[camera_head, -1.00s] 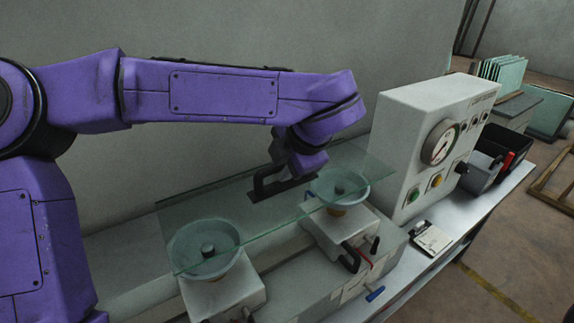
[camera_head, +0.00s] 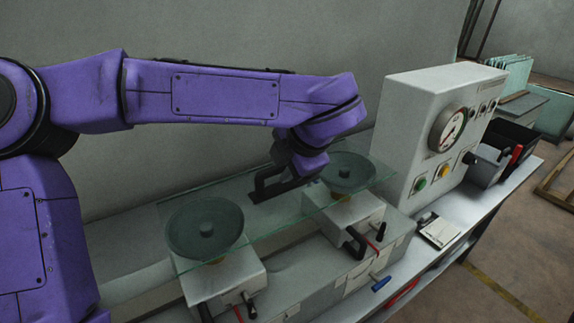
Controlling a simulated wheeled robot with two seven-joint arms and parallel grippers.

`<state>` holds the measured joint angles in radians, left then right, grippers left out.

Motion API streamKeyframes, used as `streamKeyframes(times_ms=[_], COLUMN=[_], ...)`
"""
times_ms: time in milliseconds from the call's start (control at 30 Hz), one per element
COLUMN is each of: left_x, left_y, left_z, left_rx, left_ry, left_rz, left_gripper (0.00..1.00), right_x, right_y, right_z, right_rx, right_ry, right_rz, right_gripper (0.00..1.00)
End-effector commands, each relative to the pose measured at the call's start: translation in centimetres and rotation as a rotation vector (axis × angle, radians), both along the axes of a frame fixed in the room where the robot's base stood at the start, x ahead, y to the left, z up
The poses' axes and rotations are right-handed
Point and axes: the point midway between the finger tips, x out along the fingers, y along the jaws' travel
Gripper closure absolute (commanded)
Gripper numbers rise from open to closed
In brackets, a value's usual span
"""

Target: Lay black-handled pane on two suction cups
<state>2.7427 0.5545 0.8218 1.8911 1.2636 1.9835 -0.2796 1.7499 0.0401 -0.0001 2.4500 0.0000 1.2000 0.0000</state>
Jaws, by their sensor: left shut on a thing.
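The clear greenish glass pane (camera_head: 270,216) spans over both suction cups. A black handle (camera_head: 267,187) stands on its upper face, near the middle of the far side. My left gripper (camera_head: 293,174) is shut on this handle, with the fingertips partly hidden by the wrist. The left suction cup (camera_head: 205,228) and the right suction cup (camera_head: 350,172) are round, grey-green and show through the glass. Each sits on a pale block. The pane looks roughly level and very close over the cups; I cannot tell whether it touches them. My right gripper is not in view.
A white control cabinet (camera_head: 432,150) with a gauge stands just right of the pane. Levers with black handles (camera_head: 355,242) stick out in front of the blocks. A small white device (camera_head: 440,231) and dark bins (camera_head: 505,150) sit on the bench. A wall is behind.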

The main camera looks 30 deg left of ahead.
Motion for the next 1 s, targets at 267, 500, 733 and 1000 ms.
streamKeyframes(times_ms=[267,500,733,1000], left_x=[-0.06,-0.3,-0.29,-0.29], left_y=[-0.06,-0.12,-0.12,-0.13], left_z=[0.29,0.13,-0.19,-0.21], left_rx=[0.0,0.0,0.0,0.0], left_ry=[-0.004,-0.004,-0.004,-0.004], left_rz=[-0.001,-0.001,-0.001,-0.001], left_gripper=[1.0,1.0,1.0,0.47], right_x=[0.0,0.01,0.01,0.01], right_y=[0.01,0.01,0.01,0.01], right_z=[0.24,0.34,0.34,0.34], right_rx=[0.0,0.0,0.0,0.0], right_ry=[0.0,0.0,0.0,0.0], right_rz=[0.0,0.0,0.0,0.0], right_gripper=[0.57,0.57,0.57,0.57])
